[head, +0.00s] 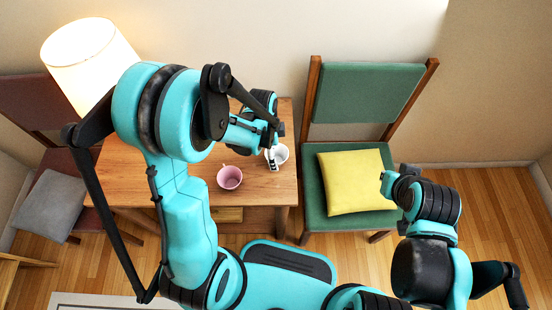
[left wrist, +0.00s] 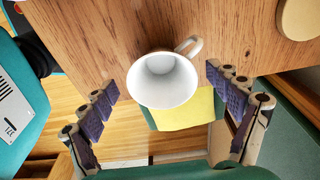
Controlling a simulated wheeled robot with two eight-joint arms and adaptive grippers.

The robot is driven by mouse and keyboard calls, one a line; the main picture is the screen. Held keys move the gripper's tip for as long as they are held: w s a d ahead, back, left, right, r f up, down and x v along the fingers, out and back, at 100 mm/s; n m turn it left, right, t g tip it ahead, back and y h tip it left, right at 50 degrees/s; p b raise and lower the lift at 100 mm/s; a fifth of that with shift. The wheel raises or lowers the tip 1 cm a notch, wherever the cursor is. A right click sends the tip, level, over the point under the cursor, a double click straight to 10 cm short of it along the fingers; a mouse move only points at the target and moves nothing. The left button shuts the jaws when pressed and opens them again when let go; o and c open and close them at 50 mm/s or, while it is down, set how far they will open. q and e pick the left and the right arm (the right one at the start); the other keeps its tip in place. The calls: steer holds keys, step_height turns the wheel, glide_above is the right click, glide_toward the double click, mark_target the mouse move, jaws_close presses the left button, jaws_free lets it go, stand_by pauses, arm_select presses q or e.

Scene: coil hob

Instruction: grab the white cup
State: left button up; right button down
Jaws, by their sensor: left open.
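The white cup (head: 281,154) stands upright near the right edge of the wooden table (head: 150,185) in the head view, partly covered by my left gripper (head: 272,158). In the left wrist view the white cup (left wrist: 163,80) shows its open mouth, with the handle towards the upper right. My left gripper (left wrist: 163,84) is open, with one finger on each side of the cup and visible gaps between the pads and its wall. My right gripper (head: 388,183) is off to the right in front of the green chair, and its fingers are not clear.
A pink cup (head: 230,177) stands on the table left of the white cup. A lit lamp (head: 90,60) is at the far left. A green chair (head: 368,95) with a yellow cushion (head: 355,181) stands right of the table. A grey cushion (head: 48,205) lies on the left chair.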

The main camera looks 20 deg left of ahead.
arm_select(q)
steer(key=shift+w+f, duration=0.1)
steer(key=shift+f, duration=0.6)
steer(key=shift+r, duration=0.1)
steer(key=c, duration=1.3)
steer(key=shift+r, duration=0.1)
